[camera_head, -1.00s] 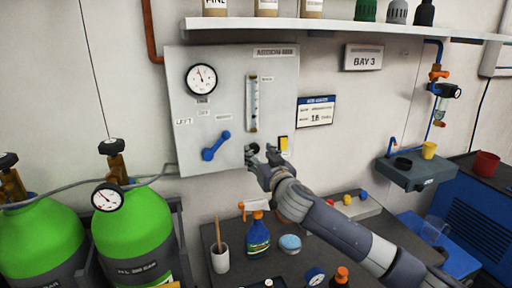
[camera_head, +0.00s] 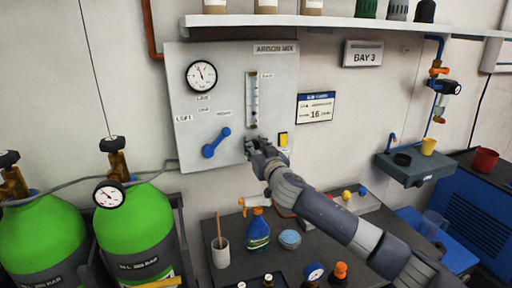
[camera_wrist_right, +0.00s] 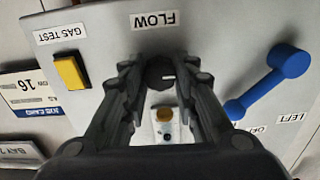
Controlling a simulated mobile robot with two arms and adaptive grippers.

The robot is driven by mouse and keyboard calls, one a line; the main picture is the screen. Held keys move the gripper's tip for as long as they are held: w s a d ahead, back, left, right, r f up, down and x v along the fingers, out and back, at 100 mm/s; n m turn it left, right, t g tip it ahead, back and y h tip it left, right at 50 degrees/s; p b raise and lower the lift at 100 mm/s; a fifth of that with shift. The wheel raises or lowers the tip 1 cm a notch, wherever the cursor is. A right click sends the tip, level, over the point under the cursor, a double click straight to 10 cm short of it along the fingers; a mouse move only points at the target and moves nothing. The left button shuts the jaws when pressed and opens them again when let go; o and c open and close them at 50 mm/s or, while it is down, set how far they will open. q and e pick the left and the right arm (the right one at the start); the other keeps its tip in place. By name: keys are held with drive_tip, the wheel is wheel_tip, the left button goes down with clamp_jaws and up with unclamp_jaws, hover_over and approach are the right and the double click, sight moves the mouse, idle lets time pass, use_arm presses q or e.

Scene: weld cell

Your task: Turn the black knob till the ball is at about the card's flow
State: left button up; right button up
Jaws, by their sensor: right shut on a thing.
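The black knob (camera_wrist_right: 160,73) sits on the grey panel (camera_head: 185,100) beside the FLOW label. My right gripper (camera_head: 254,146) is shut on the knob, with one finger on either side of it in the right wrist view (camera_wrist_right: 160,85). The knob is mostly hidden in the head view. The flow tube (camera_head: 252,100) stands upright above it; its ball is too small to make out there. A small brownish round spot (camera_wrist_right: 165,114) shows near the tube's knob end in the upside-down wrist view. The card (camera_head: 315,109) reads 16. My left gripper is not in view.
A blue lever (camera_head: 216,142) lies left of the knob and a yellow GAS TEST button (camera_wrist_right: 71,72) is close on the other side. A round gauge (camera_head: 201,76) is at upper left. Green cylinders (camera_head: 140,232) stand left; a bench with a spray bottle (camera_head: 257,232) is below.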

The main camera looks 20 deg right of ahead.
drive_tip(key=shift+n, duration=0.4)
drive_tip(key=n+p, duration=0.1)
drive_tip(key=n, duration=0.1)
drive_tip(key=shift+a+n, duration=0.1)
drive_tip(key=shift+n, duration=0.2)
drive_tip(key=n+p, duration=0.1)
drive_tip(key=n, duration=0.2)
drive_tip(key=shift+n, duration=0.4)
drive_tip(key=n+p, duration=0.1)
drive_tip(key=n, duration=0.2)
drive_tip(key=shift+n, duration=0.3)
drive_tip(key=n+p, duration=0.2)
drive_tip(key=n, duration=0.2)
drive_tip(key=shift+a+n, duration=0.1)
drive_tip(key=shift+n, duration=0.2)
drive_tip(key=shift+f+n+p, duration=0.2)
drive_tip(key=shift+n+p, duration=1.4)
drive_tip(key=shift+n, duration=2.2)
drive_tip(key=shift+f+n+p, duration=0.2)
drive_tip(key=shift+n+p, duration=1.4)
drive_tip(key=shift+n, duration=2.2)
